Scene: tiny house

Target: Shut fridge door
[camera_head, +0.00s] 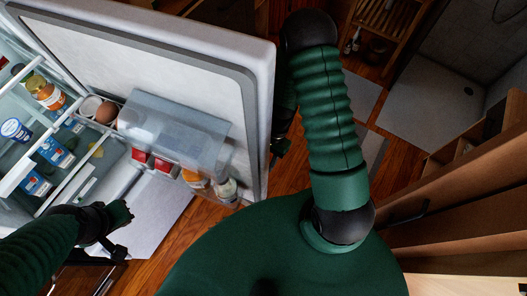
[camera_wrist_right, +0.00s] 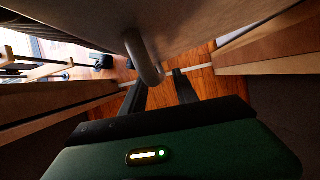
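The white fridge door (camera_head: 185,40) stands wide open in the head view, its inner side with bins facing me. The open fridge interior (camera_head: 50,110) is at the left. My right arm reaches past the door's outer edge, and its gripper is mostly hidden behind the door there. In the right wrist view my right gripper (camera_wrist_right: 160,84) has its two dark fingers apart. A curved grey handle (camera_wrist_right: 140,55) on a large panel hangs just ahead of and between the fingertips; contact is unclear. My left gripper (camera_head: 116,216) is low in front of the fridge; its fingers are hard to make out.
Jars, tubs and eggs (camera_head: 106,112) sit inside the fridge and door. A wooden cabinet (camera_head: 470,195) is at the right, close to my body. A wooden rack (camera_head: 385,18) stands at the back. Wooden floor (camera_head: 290,180) shows beside the door edge.

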